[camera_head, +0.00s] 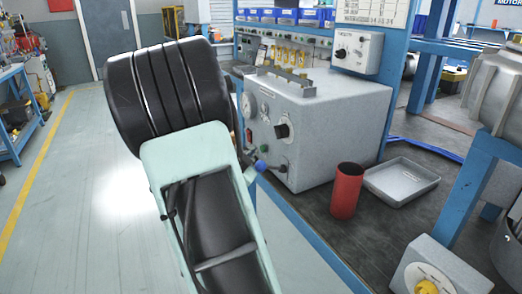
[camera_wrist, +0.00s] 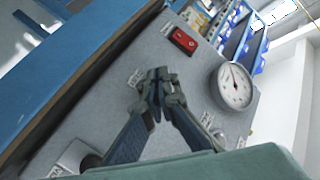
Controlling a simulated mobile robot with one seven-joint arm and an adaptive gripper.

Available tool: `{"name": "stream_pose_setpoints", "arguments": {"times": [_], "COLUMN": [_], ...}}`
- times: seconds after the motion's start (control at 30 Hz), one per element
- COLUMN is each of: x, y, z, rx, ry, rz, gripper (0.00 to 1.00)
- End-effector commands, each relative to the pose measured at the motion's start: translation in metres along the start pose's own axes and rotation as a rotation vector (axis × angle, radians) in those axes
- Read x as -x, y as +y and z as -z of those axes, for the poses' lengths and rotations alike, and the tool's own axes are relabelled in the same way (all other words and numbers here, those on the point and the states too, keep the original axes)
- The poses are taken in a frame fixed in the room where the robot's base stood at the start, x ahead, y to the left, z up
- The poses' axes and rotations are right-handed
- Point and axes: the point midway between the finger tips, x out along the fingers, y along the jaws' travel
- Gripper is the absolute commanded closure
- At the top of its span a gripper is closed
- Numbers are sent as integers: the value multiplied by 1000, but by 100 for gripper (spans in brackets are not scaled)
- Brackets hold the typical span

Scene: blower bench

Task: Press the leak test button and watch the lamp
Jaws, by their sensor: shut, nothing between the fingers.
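The grey test box (camera_head: 325,125) stands on the bench, its control face turned toward my arm. In the wrist view my gripper (camera_wrist: 158,75) is shut and empty, its fingertips close in front of the grey panel (camera_wrist: 105,100). I cannot tell whether they touch it. A small white label shows just left of the tips. No leak test button can be made out; the fingers hide that part of the panel.
The panel carries a red switch (camera_wrist: 184,40) and a dial gauge (camera_wrist: 233,85) near the fingers. A black knob (camera_head: 282,130) is on the box front. A red cylinder (camera_head: 346,190) and a grey tray (camera_head: 401,182) stand right of the box. The floor at left is clear.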

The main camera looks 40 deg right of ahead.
Motion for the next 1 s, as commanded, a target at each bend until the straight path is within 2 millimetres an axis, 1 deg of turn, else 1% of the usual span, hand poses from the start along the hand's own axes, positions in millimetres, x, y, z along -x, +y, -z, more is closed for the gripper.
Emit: {"name": "stream_pose_setpoints", "arguments": {"times": [0.03, 1.0], "x": [-3, -12], "y": [2, 7], "z": [5, 16], "rx": [-1, -3], "ry": [11, 20], "rz": [-5, -4], "gripper": [100, 100]}}
